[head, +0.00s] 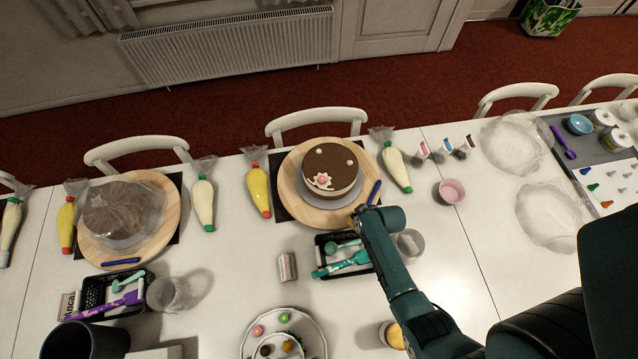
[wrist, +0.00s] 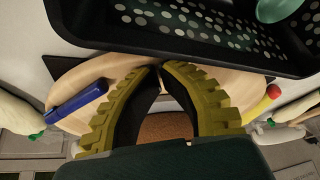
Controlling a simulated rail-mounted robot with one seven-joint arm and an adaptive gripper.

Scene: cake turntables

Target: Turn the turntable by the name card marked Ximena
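A round wooden turntable (head: 291,187) stands at the middle of the table with a brown decorated cake (head: 327,168) on it. A second turntable (head: 165,232) at the left bears a plastic-covered brown cake (head: 117,212). My gripper (head: 351,221) is at the near right edge of the middle turntable. In the wrist view its olive fingers (wrist: 160,68) meet at the tips over the wood (wrist: 90,72), with nothing seen between them; contact with the wood is unclear. A card (head: 67,305) at the left reads roughly "Anca". No card legibly reads Ximena.
A black basket (head: 325,271) with teal tools stands just in front of the middle turntable, close to my gripper; it fills the top of the wrist view (wrist: 130,25). A blue pen (head: 374,192) lies on the turntable's right edge. Piping bags (head: 257,190) (head: 396,166) flank it.

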